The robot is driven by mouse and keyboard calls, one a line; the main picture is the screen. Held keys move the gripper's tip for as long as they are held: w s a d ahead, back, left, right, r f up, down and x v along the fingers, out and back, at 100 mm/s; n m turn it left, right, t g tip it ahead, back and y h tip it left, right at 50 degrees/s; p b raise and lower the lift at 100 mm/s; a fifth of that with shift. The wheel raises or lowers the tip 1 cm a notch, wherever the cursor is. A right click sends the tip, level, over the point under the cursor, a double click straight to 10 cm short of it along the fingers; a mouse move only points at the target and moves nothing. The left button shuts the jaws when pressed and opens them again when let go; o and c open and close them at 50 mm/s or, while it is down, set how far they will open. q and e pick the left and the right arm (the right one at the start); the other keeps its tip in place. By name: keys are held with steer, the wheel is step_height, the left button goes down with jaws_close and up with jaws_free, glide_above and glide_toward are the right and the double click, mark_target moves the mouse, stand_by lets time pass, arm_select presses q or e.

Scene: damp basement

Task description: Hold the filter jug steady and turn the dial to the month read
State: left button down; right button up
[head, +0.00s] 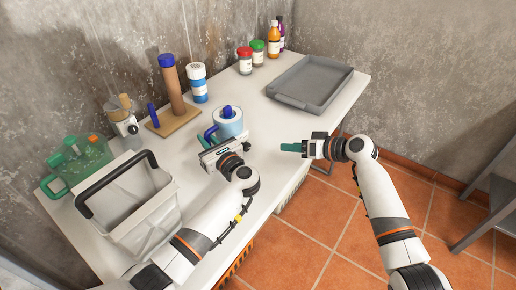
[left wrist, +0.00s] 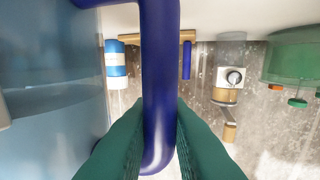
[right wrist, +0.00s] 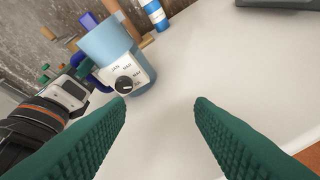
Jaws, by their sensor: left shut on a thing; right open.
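The filter jug (head: 228,123) is pale translucent blue with a dark blue knob on top and stands upright on the white table. Its dark blue handle (left wrist: 158,60) passes between the green fingers of my left gripper (left wrist: 160,135), which is shut on it. In the right wrist view, the jug (right wrist: 104,45) shows a white panel with a black dial (right wrist: 124,86). Small month labels surround the dial; JAN seems readable, but the dial's setting is unclear. My right gripper (head: 287,147) is open and empty, right of the jug and apart from it; its fingertips (right wrist: 160,102) frame bare table.
A grey tray (head: 318,102) lies at the right, with several bottles and jars behind it. A blue-and-white bottle (head: 198,90) and a wooden stand (head: 160,127) are behind the jug. A white basket (head: 158,220) and green container (head: 55,185) stand left. The table between jug and tray is clear.

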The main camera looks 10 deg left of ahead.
mark_target(248, 148)
steer(key=shift+s+r+n+t+h, duration=0.15)
steer(key=shift+r+n+t+h, duration=0.15)
steer(key=shift+n+t+h, duration=0.45)
steer(key=s+a+r+n+t, duration=0.1)
steer(key=s+a+n+t, duration=0.1)
steer(key=s+a+n, duration=0.35)
steer(key=shift+n+g+y, duration=0.25)
steer(key=shift+n, duration=0.05)
steer(key=x, duration=1)
steer(key=shift+a+f, duration=0.25)
steer(key=c, duration=1)
